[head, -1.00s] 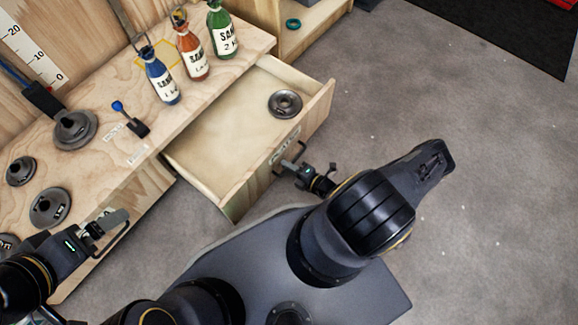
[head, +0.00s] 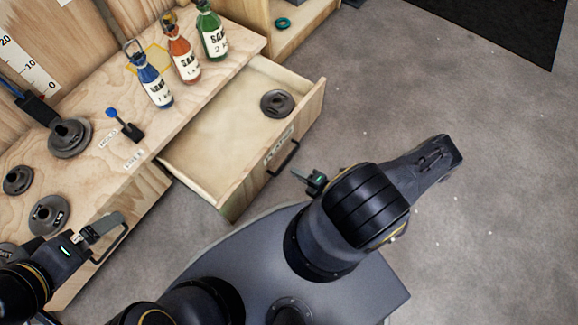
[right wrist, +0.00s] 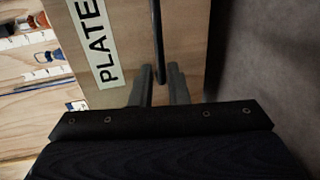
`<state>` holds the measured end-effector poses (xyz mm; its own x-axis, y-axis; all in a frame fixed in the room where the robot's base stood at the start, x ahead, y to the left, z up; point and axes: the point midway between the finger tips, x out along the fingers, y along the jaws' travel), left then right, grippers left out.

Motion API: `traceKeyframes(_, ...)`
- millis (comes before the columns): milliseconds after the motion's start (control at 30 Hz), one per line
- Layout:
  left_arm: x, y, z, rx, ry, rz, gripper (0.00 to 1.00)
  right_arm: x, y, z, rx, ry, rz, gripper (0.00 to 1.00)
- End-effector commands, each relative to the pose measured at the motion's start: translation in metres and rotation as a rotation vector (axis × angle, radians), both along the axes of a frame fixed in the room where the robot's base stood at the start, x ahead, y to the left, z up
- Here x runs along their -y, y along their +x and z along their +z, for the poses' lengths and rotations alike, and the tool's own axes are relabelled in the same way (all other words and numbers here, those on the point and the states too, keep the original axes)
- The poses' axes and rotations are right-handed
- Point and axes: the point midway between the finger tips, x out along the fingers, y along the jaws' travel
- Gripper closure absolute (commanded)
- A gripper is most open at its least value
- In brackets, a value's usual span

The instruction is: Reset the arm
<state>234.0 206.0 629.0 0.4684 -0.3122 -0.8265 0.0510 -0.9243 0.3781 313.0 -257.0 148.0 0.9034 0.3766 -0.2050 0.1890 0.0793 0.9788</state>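My right gripper (head: 304,178) is just in front of the pulled-out drawer (head: 232,190), close to its dark handle (head: 285,158) but apart from it. In the right wrist view its two fingers (right wrist: 162,85) stand apart with the handle bar (right wrist: 157,40) lined up with the gap; nothing is gripped. The drawer front bears a label reading PLATE (right wrist: 98,45). My left gripper (head: 100,232) is at the bench's front edge at lower left, next to another dark handle (head: 112,244); its fingertips are too unclear to tell their opening.
One grey plate (head: 277,103) lies in the open drawer. The bench (head: 150,140) holds several grey plates (head: 68,138) and blue (head: 150,80), orange (head: 182,55) and green (head: 211,35) bottles. Grey floor to the right (head: 480,230) is clear.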

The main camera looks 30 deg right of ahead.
Motion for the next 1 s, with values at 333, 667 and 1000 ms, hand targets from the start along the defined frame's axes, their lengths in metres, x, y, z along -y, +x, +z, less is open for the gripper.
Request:
traceKeyframes(333,0.0,0.0,0.003,0.0,0.0,0.0,0.0,0.004,-0.011,0.002,0.0,0.0,0.0,0.85)
traceKeyframes(667,0.0,0.0,0.003,0.0,0.0,0.0,0.0,0.004,-0.011,0.002,0.0,0.0,0.0,0.85)
traceKeyframes(1000,0.0,0.0,0.003,0.0,0.0,0.0,0.0,0.031,0.016,0.072,0.176,-0.313,0.333,0.85)
